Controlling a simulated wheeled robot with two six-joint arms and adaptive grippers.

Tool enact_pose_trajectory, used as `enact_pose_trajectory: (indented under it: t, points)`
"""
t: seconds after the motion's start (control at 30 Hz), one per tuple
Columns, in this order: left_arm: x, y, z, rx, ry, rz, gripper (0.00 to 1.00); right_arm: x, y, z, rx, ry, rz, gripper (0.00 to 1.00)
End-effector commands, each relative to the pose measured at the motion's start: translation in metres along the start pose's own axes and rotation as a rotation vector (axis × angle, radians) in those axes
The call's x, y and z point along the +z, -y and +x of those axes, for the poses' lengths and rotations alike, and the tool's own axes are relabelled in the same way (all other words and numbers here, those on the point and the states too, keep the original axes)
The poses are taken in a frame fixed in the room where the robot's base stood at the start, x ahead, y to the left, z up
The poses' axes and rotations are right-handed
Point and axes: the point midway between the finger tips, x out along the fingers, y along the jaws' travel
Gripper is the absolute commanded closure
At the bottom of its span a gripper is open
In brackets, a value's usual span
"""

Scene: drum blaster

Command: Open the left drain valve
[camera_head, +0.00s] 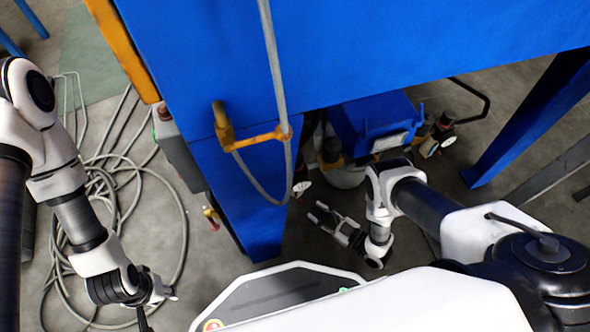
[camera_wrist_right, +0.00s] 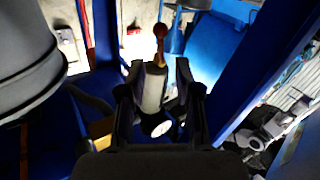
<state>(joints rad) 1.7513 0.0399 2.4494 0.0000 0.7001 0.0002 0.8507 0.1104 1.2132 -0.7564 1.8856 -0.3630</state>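My right gripper (camera_head: 316,211) is low beside the blue machine, its two fingers apart with nothing visible between them in the head view. In the right wrist view its fingers (camera_wrist_right: 162,88) stand on either side of a pale cylindrical fitting (camera_wrist_right: 153,90) with a round white-faced gauge (camera_wrist_right: 155,124) and a reddish ball-ended lever (camera_wrist_right: 160,45). I cannot tell whether the fingers touch it, or whether this lever is the left drain valve. My left gripper (camera_head: 158,294) is over the floor at the lower left, its fingers too dark and small to read.
The blue machine (camera_head: 350,45) fills the top, with a leg (camera_head: 240,205) near my right gripper. Fittings and a gauge (camera_head: 447,141) sit under it. A small red-yellow part (camera_head: 211,216) is left of the leg. Coiled grey hose (camera_head: 180,245) lies on the left floor.

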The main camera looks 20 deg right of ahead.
Motion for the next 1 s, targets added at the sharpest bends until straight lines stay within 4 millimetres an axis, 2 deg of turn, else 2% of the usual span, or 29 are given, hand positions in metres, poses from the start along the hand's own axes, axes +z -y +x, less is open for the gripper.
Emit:
enact_pose_trajectory:
  t: [0.13,0.4,0.53,0.73,0.77,0.83,0.87,1.0]
  points:
    - [0.002,0.0,0.009,0.0,0.004,0.0,0.6,0.004,0.002,0.014,-0.006,-0.004,0.002,0.67]
    - [0.001,0.0,0.026,0.0,0.003,0.0,0.6,0.004,0.002,0.065,-0.005,-0.005,0.001,0.67]
    - [0.001,0.0,0.028,0.0,0.003,0.0,0.6,0.002,0.001,0.075,-0.004,-0.002,0.001,0.67]
    - [0.001,0.0,0.026,0.0,0.002,0.0,0.6,0.001,0.001,0.077,-0.003,-0.001,0.001,0.67]
    - [0.001,0.0,0.026,0.0,0.002,0.0,0.6,0.001,0.001,0.077,-0.003,-0.001,0.001,0.7]
    - [0.001,0.0,0.026,0.0,0.002,0.0,0.6,0.001,0.001,0.077,-0.003,-0.001,0.001,0.95]
    - [0.001,0.0,0.026,0.0,0.002,0.0,0.6,0.001,0.001,0.076,-0.003,-0.001,0.001,1.0]
    - [0.001,0.0,0.026,0.0,0.002,0.0,0.6,0.001,0.001,0.076,-0.003,-0.001,0.001,1.0]
